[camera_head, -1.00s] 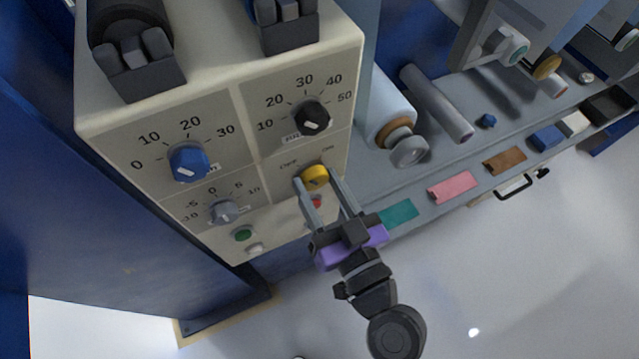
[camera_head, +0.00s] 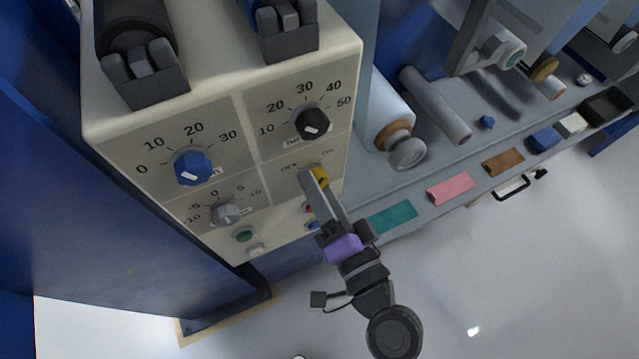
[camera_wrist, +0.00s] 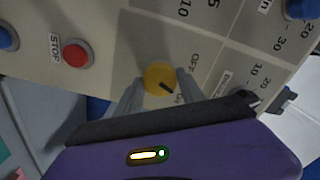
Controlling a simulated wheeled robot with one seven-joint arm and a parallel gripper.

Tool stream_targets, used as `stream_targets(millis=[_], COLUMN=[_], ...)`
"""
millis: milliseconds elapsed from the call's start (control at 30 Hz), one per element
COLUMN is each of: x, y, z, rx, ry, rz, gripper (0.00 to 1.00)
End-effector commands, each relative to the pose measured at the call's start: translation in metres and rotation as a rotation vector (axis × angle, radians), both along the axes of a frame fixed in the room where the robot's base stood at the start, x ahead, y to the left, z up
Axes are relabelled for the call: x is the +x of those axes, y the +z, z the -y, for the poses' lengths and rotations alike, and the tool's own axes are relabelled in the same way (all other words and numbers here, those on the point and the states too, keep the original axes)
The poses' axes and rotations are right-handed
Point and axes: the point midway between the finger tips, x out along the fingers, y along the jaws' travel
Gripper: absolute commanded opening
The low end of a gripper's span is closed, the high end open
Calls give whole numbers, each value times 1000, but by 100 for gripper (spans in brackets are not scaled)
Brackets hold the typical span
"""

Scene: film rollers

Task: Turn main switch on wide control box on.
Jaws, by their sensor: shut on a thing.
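The wide control box (camera_head: 232,115) is a cream panel with dials and buttons, at the left of the head view. Its main switch (camera_wrist: 159,79) is a round yellow knob with a dark pointer mark, between the OFF and ON labels. In the head view the yellow switch (camera_head: 320,175) is partly hidden by my gripper. My gripper (camera_head: 313,178) is shut on the switch. In the wrist view the grey fingers of my gripper (camera_wrist: 158,86) sit on either side of the knob. The pointer mark slants down to the right, toward the ON label.
A blue dial (camera_head: 193,167), a black dial (camera_head: 311,123) and a grey dial (camera_head: 226,213) are on the same panel. A red STOP button (camera_wrist: 76,53) is close to the switch. A shelf with rollers and coloured pieces, including a teal one (camera_head: 392,218), lies to the right.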

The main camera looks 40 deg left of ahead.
Motion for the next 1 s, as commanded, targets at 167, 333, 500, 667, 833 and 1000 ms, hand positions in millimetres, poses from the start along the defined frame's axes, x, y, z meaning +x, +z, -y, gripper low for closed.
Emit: stream_targets(millis=[167,333,500,667,833,1000], x=[0,0,0,0,0,1], y=[0,-1,-1,-2,-2,-2], z=[1,1,1,1,1,1], rx=[41,68,82,87,88,88], ry=[-2,-2,-2,-2,-2,-2], rz=[-104,-171,-205,-217,-219,-219], gripper=[6,6,6,6,6,48])
